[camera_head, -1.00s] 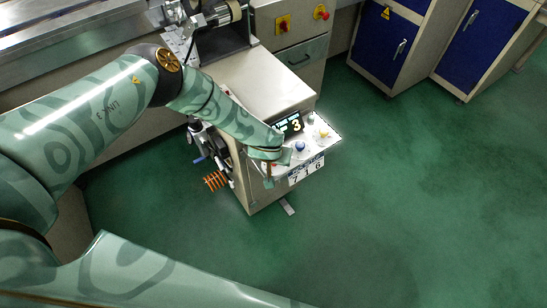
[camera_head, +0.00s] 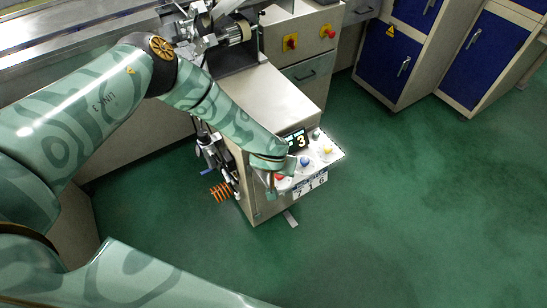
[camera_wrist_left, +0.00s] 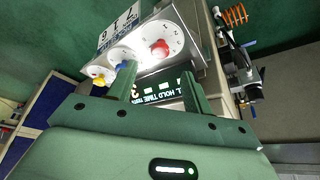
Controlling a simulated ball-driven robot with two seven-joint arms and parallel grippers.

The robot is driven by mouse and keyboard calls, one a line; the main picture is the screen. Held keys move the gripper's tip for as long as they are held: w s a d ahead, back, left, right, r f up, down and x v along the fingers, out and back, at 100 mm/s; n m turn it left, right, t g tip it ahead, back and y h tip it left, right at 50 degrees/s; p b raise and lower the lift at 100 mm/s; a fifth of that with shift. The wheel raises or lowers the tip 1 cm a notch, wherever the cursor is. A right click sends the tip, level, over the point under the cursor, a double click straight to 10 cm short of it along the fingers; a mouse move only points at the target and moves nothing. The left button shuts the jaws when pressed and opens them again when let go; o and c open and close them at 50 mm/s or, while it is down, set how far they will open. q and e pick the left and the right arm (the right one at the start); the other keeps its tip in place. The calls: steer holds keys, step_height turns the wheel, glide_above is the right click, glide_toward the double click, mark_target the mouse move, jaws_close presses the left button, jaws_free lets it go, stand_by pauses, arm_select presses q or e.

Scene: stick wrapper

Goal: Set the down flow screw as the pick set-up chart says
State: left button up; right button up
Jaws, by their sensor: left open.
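The control panel (camera_head: 330,158) on the metal machine carries a red knob (camera_head: 279,177), a blue knob (camera_head: 305,160) and a yellow knob (camera_head: 328,149). A lit display (camera_head: 297,140) shows a 3; in the left wrist view the display (camera_wrist_left: 158,92) reads "HOLD TIME". A white card (camera_head: 310,187) with 7, 1, 6 hangs at the panel's front edge. My left gripper (camera_wrist_left: 159,72) is open and empty by the panel. In the wrist view the red knob (camera_wrist_left: 160,48) on its numbered dial shows beyond the fingers. I cannot make out which part is the down flow screw.
An orange coiled part (camera_head: 220,191) and a blue-handled part (camera_head: 207,172) stick out at the machine's left side. Blue-doored cabinets (camera_head: 385,62) stand at the back right. The green floor (camera_head: 430,220) right of the machine is clear.

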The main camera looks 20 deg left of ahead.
arm_select(q)
steer(key=p+v, duration=0.2)
steer(key=v, duration=0.7)
steer(key=shift+r, duration=0.15)
